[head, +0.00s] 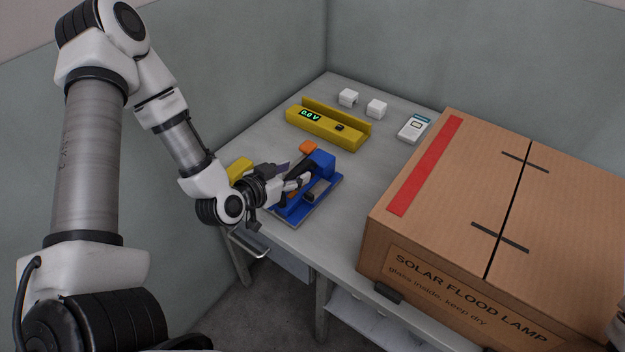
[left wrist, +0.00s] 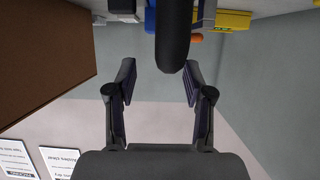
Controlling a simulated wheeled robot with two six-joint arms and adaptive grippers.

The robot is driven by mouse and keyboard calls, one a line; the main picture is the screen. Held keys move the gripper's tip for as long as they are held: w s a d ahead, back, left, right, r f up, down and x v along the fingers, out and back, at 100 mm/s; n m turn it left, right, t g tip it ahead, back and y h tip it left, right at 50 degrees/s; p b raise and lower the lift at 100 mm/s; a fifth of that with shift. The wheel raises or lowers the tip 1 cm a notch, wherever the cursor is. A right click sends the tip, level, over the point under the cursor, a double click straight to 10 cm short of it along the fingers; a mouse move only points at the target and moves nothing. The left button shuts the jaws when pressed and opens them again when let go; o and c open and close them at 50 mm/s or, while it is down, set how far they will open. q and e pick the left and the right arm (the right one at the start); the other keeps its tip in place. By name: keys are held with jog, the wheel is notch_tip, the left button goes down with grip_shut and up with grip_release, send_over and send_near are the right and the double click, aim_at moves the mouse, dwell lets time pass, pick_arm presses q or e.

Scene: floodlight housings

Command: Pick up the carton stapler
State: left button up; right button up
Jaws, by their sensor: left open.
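The carton stapler appears to be the blue tool (head: 320,161) with a blue base and a dark handle, near the table's left front edge. My left gripper (head: 298,177) reaches over it from the left, fingers open, and hides part of it. In the left wrist view a dark rounded bar (left wrist: 172,45), seemingly the handle, stands between the two open fingers (left wrist: 158,78), closer to the right one. Whether a finger touches it I cannot tell. Some blue (left wrist: 150,18) shows behind it. My right gripper is out of view.
A large carton (head: 560,185) marked solar flood lamp fills the table's right side. A yellow meter (head: 318,130) reading 0.0 V, two white blocks (head: 348,97), a white device (head: 413,129), an orange piece (head: 308,147) and a yellow block (head: 239,169) stand around. Grey walls enclose the back.

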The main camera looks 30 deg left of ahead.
aim_at(300, 166)
pick_arm(q)
jog(key=x, duration=0.4)
jog(key=shift+w+a+f, duration=0.25)
jog(key=shift+w, duration=0.1)
jog(key=shift+s+r, duration=0.1)
jog(key=shift+c, duration=0.7)
jog(key=shift+s, duration=0.1)
grip_shut()
jog(key=shift+r, duration=0.15)
